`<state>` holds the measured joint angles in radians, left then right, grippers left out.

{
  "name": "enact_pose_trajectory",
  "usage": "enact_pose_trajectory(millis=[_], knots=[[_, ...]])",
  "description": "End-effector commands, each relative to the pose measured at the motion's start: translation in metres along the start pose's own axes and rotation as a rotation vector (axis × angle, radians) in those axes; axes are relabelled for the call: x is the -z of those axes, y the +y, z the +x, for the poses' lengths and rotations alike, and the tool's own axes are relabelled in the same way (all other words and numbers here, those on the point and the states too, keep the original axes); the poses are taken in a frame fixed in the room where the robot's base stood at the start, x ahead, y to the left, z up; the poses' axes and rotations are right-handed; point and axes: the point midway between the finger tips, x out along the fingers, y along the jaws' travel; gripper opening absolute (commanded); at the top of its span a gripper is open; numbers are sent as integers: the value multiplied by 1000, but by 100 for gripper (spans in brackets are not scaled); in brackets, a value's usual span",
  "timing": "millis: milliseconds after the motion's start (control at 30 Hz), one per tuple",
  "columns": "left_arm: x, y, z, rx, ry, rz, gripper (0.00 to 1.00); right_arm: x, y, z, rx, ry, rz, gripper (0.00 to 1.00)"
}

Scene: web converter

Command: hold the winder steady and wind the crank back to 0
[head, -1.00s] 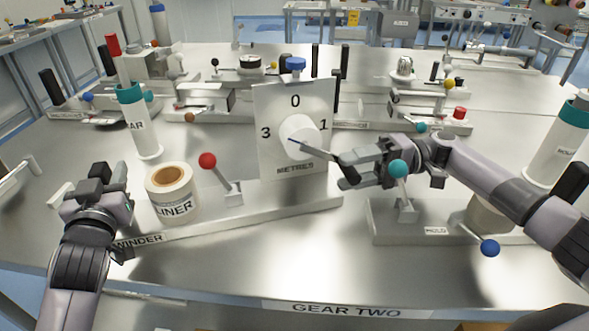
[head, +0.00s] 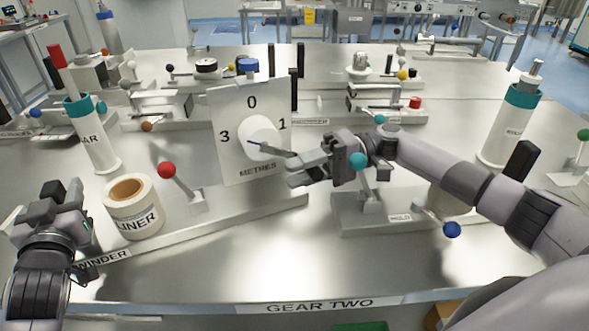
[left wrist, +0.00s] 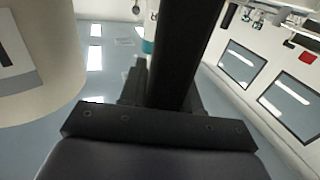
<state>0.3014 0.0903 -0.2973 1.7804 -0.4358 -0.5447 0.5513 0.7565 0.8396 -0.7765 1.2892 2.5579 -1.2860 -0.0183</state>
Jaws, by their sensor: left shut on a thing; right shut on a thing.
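The winder (head: 230,213) has a long pale base, a white liner roll (head: 136,222) and an upright METRES dial plate (head: 228,160) marked 0, 1 and 3. The crank (head: 272,149) runs from the dial's white hub (head: 258,128) down to the right; a small blue mark shows at its hub end. My right gripper (head: 298,172) is shut at the crank's outer end; its fingers hide the grip. My left gripper (head: 50,196) is shut at the winder's left end. In the left wrist view a dark upright bar (left wrist: 185,50) stands at its jaws, with the roll (left wrist: 40,60) at left.
A red-knobbed lever (head: 166,170) stands between roll and dial. A teal-knobbed lever (head: 358,160) is close by my right gripper, above another base with a blue knob (head: 452,229). A teal-collared cylinder (head: 93,140) stands behind the roll. The front tabletop is clear.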

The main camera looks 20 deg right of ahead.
Motion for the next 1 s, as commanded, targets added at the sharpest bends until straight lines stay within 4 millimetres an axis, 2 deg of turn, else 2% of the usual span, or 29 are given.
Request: enact_pose_trajectory(millis=[33, 267, 500, 1000], knots=[[-14, 2, -1, -1, -30, 0, 0, 0, -1, 0, -16, -3, -7, 0], [-13, 2, -1, -2, -30, 0, 0, -1, -7, -3, -175, -11, -11, 0], [-13, 2, -1, -2, -30, 0, 0, -1, -18, -8, -470, -9, -18, 0], [-13, 3, -1, -3, -30, 0, 0, 1, -48, -14, -922, 1, -19, 0]])
